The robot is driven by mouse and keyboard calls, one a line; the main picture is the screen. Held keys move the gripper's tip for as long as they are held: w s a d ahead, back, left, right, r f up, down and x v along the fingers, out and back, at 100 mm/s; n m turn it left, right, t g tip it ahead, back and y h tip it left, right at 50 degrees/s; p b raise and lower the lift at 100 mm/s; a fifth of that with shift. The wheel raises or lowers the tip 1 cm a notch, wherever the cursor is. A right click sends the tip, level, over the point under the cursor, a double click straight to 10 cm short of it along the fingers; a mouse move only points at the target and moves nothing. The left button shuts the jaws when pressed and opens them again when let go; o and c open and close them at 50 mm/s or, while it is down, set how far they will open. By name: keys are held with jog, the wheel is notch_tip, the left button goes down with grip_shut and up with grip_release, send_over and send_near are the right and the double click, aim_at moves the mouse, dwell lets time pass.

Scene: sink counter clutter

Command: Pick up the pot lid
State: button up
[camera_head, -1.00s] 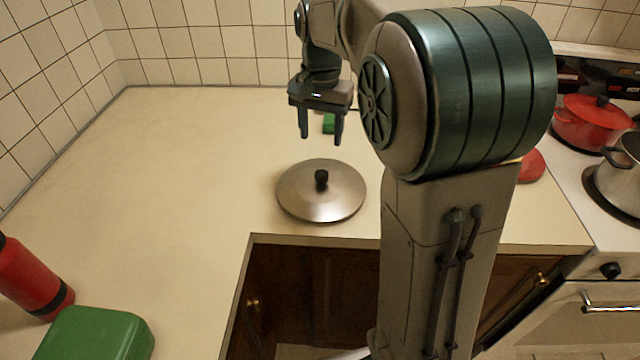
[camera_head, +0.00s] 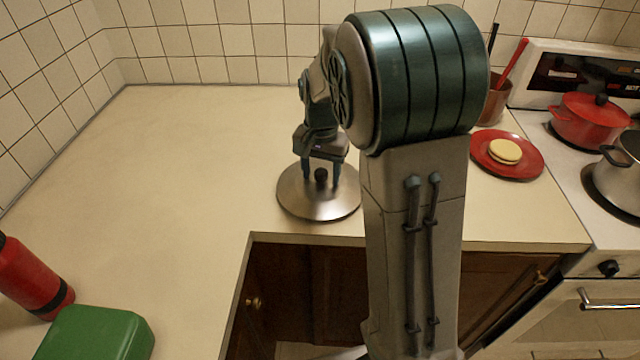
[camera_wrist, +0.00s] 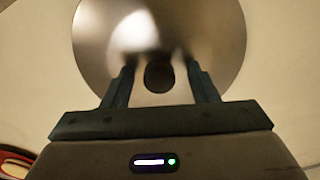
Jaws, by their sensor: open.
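The pot lid (camera_head: 318,206) is a round silver metal disc with a small black knob (camera_head: 321,175). It lies flat on the beige counter near the counter's front edge. My gripper (camera_head: 320,183) is over the lid, pointing down, with its fingers open on either side of the knob. In the wrist view the lid (camera_wrist: 105,45) fills the upper middle. The knob (camera_wrist: 159,77) shows between the two open fingers (camera_wrist: 160,72), apart from both. How far the fingertips are above the lid's surface is hard to tell.
A red plate (camera_head: 482,162) with a pale round item (camera_head: 505,151) stands right of my arm. A red pot (camera_head: 590,122) is on the stove. A red bottle (camera_head: 28,275) and green box (camera_head: 95,335) are at front left.

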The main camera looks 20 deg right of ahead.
grip_shut()
jog(key=shift+r, duration=0.15)
